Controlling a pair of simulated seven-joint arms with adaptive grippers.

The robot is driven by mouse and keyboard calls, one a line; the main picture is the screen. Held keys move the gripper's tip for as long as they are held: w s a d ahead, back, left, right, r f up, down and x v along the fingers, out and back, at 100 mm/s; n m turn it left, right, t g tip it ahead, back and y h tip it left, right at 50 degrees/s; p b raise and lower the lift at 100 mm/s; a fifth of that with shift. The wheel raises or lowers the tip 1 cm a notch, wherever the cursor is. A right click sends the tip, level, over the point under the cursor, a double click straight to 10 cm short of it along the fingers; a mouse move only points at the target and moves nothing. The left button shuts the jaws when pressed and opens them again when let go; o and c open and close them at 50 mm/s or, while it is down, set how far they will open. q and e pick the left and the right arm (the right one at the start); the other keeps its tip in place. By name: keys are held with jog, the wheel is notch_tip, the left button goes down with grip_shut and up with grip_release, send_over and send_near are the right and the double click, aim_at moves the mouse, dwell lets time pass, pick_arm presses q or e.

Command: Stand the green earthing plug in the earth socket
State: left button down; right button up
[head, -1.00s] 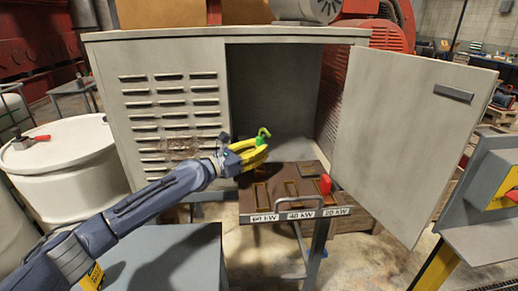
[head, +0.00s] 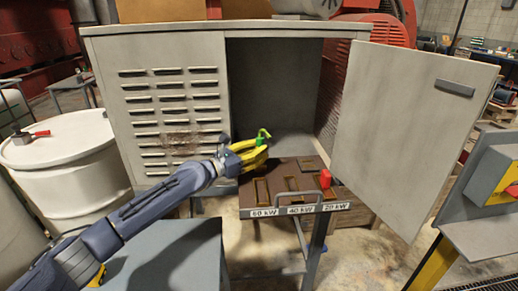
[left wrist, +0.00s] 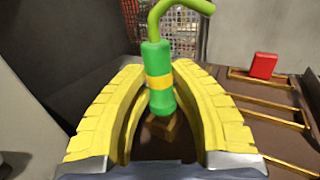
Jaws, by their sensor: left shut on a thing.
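The green earthing plug (head: 262,137), with a yellow band and a bent green lead on top, stands roughly upright between the yellow fingers of my left gripper (head: 250,155). In the left wrist view the plug (left wrist: 158,78) sits between the two curved fingers of the left gripper (left wrist: 160,105), which are shut on it. They are above the back left of the brown board (head: 303,165). A small brown block-like part (left wrist: 163,128) shows beneath the plug. I cannot tell whether it is the earth socket, or whether the plug touches it. My right gripper is not in view.
The board has framed slots labelled 60 kW, 40 kW and 20 kW; a red block (head: 325,178) stands at the 20 kW one. The grey cabinet (head: 170,100) is behind, its door (head: 415,130) open at right. A red-handled item (head: 30,136) lies on the white drum (head: 65,160).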

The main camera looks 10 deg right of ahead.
pick_arm(q)
jog(key=shift+f, duration=0.5)
jog(key=c, duration=1.1)
grip_release()
jog(key=v, duration=1.2)
jog(key=shift+f, duration=0.1)
